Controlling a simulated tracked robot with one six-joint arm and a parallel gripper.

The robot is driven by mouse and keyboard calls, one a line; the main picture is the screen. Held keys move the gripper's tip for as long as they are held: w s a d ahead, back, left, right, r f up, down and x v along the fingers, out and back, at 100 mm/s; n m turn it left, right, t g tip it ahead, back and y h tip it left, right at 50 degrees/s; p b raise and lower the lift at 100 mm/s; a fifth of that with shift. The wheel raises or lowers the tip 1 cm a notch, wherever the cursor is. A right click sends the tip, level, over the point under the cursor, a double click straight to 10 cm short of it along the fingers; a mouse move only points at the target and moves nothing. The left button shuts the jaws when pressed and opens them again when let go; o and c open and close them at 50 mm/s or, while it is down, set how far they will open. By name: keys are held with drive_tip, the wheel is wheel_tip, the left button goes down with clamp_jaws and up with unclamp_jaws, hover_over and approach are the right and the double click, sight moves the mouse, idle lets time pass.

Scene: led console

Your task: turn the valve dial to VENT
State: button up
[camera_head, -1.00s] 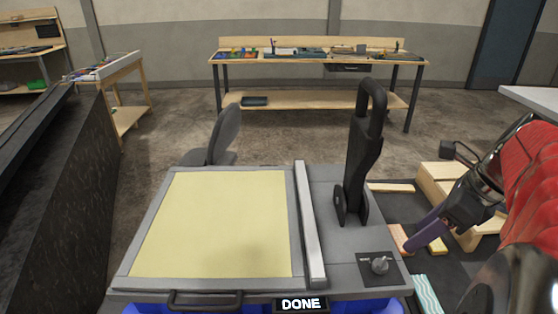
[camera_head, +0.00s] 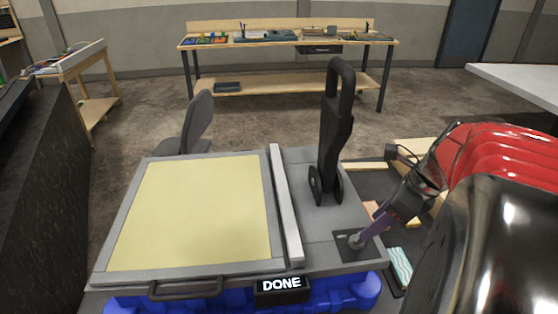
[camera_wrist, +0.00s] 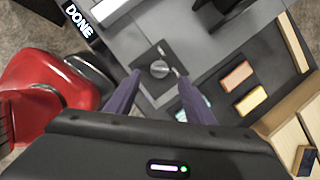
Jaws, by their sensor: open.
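The valve dial (camera_wrist: 159,69) is a small round grey knob on a dark square plate at the right front corner of the grey console (camera_head: 225,268). In the head view the dial (camera_head: 356,241) is partly covered by my gripper's fingertip. My gripper (camera_head: 369,236) reaches in from the right with its purple fingers at the dial. In the wrist view my gripper (camera_wrist: 160,98) is open, with its fingers spread and the dial beyond and between their tips. I cannot tell whether a finger touches it. The plate's lettering is too small to read.
A tall black lever (camera_head: 331,130) stands behind the dial. A DONE sign (camera_head: 282,284) is on the console's front edge. A striped block (camera_head: 400,265) and coloured blocks (camera_wrist: 236,75) lie on a dark mat to the right. A workbench (camera_head: 290,38) stands at the back.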

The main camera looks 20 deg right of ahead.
sight(360, 241)
drive_tip(key=x, duration=0.6)
drive_tip(key=shift+w+f, duration=0.1)
drive_tip(key=shift+f, duration=0.25)
drive_tip(key=c, duration=1)
